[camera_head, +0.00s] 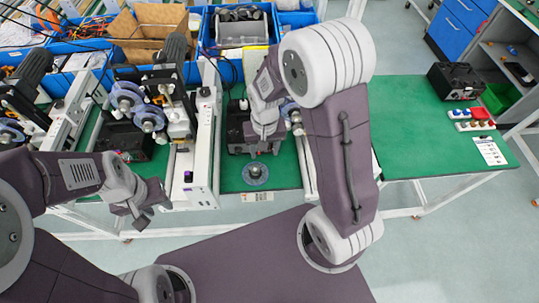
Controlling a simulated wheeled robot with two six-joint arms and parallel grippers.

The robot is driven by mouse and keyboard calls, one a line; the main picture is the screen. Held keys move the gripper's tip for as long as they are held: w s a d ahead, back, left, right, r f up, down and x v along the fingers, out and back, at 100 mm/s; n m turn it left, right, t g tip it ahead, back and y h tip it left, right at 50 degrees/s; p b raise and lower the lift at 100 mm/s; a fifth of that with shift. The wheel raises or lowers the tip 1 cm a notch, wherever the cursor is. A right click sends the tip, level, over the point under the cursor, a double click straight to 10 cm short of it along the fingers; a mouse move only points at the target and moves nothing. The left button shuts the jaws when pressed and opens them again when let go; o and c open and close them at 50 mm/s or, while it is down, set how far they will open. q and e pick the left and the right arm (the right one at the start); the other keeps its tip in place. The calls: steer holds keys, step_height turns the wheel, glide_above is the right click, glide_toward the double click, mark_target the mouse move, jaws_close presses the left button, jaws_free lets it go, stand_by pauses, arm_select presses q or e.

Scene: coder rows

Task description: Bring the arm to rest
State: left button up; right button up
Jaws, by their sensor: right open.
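My left arm comes in from the lower left, and its gripper (147,210) hangs in front of the table's near edge. Its fingers are small and dark, so I cannot tell whether it is open or shut. My right arm bends up and over the table. Its gripper (258,150) is open, pointing down over the green work table (425,130), just behind a round disc with a raised hub (255,173). The disc lies flat near the front edge, apart from the gripper. The right fingertips are partly hard to make out.
White-framed machines with blue-rimmed spools (127,97) stand at the left, close to both arms. Blue bins (238,32) line the back. A black case (455,81) and a panel of coloured buttons (472,118) sit at the right. The table's right middle is clear.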

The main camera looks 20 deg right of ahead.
steer(key=s+d+r+n, duration=0.2)
steer(key=s+d+r, duration=0.15)
steer(key=s, duration=0.65)
arm_select(q)
steer(key=f+b, duration=0.4)
steer(key=shift+s+f+b, duration=0.2)
steer(key=shift+f+b, duration=0.1)
steer(key=shift+b, duration=0.1)
arm_select(e)
steer(key=shift+t, duration=0.4)
steer(key=f, duration=0.2)
steer(key=w+f, duration=0.1)
steer(key=f, duration=0.1)
steer(key=shift+a+f, duration=0.15)
steer(key=shift+f, duration=0.05)
steer(key=shift+s, duration=0.1)
